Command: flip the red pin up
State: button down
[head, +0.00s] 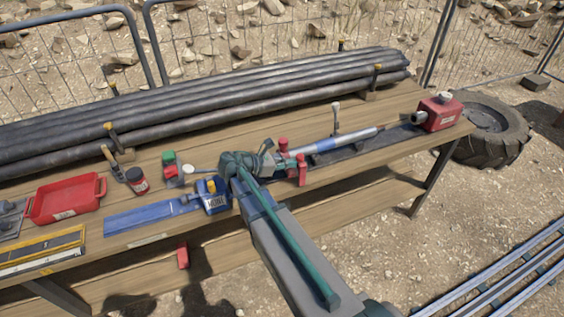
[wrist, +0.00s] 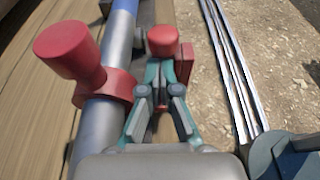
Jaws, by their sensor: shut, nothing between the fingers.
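Two red knobbed parts sit by the grey tube with the blue band (head: 335,142). One, a flared red pin (wrist: 68,55), rises from a red collar around the tube at the left in the wrist view. The other, a round red knob (wrist: 163,40) with a red block beside it, is just past my fingertips. In the head view, red parts show at the tube's near end (head: 283,146) and lower right of it (head: 302,172). My gripper (wrist: 160,78) is shut and empty beside the tube. Whether its tips touch the knob, I cannot tell.
Long dark pipes (head: 200,105) lie along the bench's back. A red tray (head: 66,200), a blue tool (head: 150,215) and small jars are at left. A red can (head: 440,112) stands at the right end. The bench's front edge is close to my arm.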

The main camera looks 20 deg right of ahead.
aim_at(290, 171)
jog(key=shift+d+f, duration=0.1)
jog(key=shift+d, duration=0.05)
jog(key=shift+r+p, duration=1.45)
jog(key=shift+r, duration=1.05)
